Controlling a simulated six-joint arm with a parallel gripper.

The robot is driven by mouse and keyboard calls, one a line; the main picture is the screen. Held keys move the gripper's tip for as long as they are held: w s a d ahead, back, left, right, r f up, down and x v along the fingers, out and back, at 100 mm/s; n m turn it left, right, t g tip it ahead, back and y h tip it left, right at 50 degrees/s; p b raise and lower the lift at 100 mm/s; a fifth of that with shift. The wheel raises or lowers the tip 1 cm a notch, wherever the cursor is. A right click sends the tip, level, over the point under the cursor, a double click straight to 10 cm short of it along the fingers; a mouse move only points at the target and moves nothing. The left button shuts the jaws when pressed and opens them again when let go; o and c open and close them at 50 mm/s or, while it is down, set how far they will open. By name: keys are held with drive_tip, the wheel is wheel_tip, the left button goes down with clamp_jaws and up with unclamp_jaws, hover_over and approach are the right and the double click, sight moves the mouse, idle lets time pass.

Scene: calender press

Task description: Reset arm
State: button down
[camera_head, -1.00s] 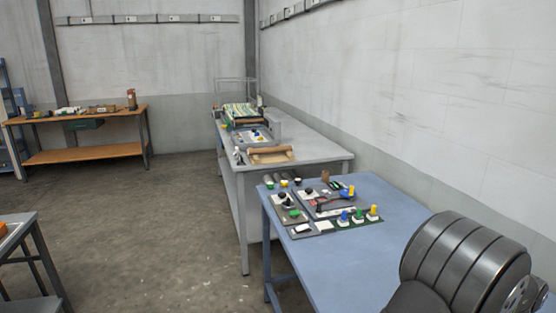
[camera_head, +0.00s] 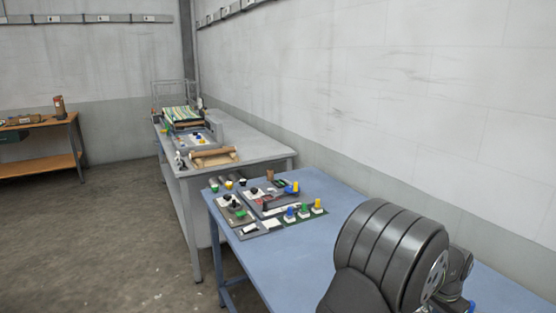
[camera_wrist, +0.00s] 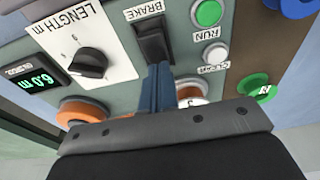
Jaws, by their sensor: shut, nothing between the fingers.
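My gripper (camera_wrist: 158,78) shows in the wrist view as two narrow blue fingers pressed together, with nothing between them. Its tips are at the lower end of the black rocker switch (camera_wrist: 152,40) marked BRAKE; I cannot tell whether they touch it. In the head view, my dark arm fills the lower right and my gripper is not visible.
The wrist view shows a black LENGTH knob (camera_wrist: 88,63), a green display (camera_wrist: 31,80) reading 6.0 m, a green RUN button (camera_wrist: 208,13) and an orange ring (camera_wrist: 84,111). The head view shows a blue table (camera_head: 270,262) with controls and a grey table (camera_head: 255,150) behind.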

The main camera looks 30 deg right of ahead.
wheel_tip(320, 180, up, 13)
drive_tip(key=a+n, duration=0.2)
drive_tip(key=n, duration=0.3)
drive_tip(key=shift+n, duration=0.3)
drive_tip(key=c, duration=1.9)
unclamp_jaws()
drive_tip(key=shift+c, duration=0.2)
drive_tip(key=o, duration=1.9)
drive_tip(key=s+d+r+m, duration=0.1)
drive_tip(key=s+r, duration=0.2)
drive_tip(key=s+d+r+m+t+h, duration=0.1)
drive_tip(key=s+r+m, duration=0.1)
drive_tip(key=s+r, duration=0.1)
drive_tip(key=s+d+r+m+t+h, duration=0.1)
drive_tip(key=s+d+r+m, duration=0.1)
drive_tip(key=r, duration=0.3)
drive_tip(key=shift+s, duration=0.6)
drive_tip(key=shift+o, duration=0.2)
drive_tip(key=x, duration=0.9)
drive_tip(key=shift+d+f, duration=0.25)
drive_tip(key=shift+d, duration=0.1)
drive_tip(key=shift+w, duration=0.15)
drive_tip(key=v, duration=1)
drive_tip(key=shift+a, duration=0.2)
